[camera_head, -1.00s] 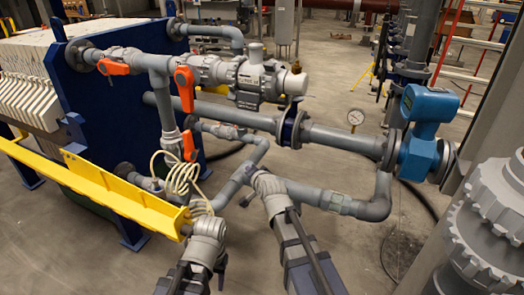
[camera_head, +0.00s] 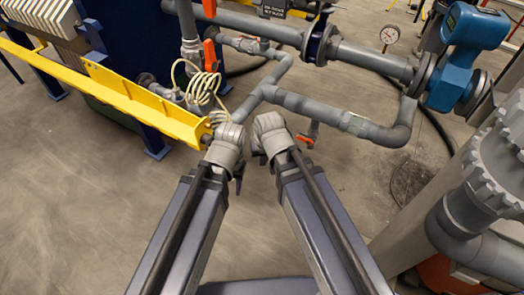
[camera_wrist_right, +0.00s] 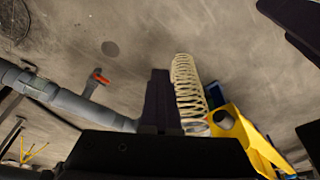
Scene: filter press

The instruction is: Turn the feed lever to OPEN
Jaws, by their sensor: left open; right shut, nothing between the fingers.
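Orange levers show on the grey pipework in the head view: one on the upright pipe (camera_head: 210,55), one cut off by the top edge (camera_head: 209,8), and a small one low down (camera_head: 305,141). I cannot tell which is the feed lever; no OPEN mark is readable. My left gripper (camera_head: 228,138) is open beside the yellow rail's end; its fingers are largely hidden from the head view. My right gripper (camera_head: 268,128) is just right of it, shut and empty. In the right wrist view, an orange lever (camera_wrist_right: 100,77) is apart from the dark fingers (camera_wrist_right: 160,100).
A coiled cream hose (camera_head: 203,84) hangs by the yellow rail (camera_head: 150,104). A blue meter (camera_head: 466,55) and a gauge (camera_head: 389,35) stand right. Grey pipe (camera_head: 340,116) runs beyond my grippers. The floor at left is clear.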

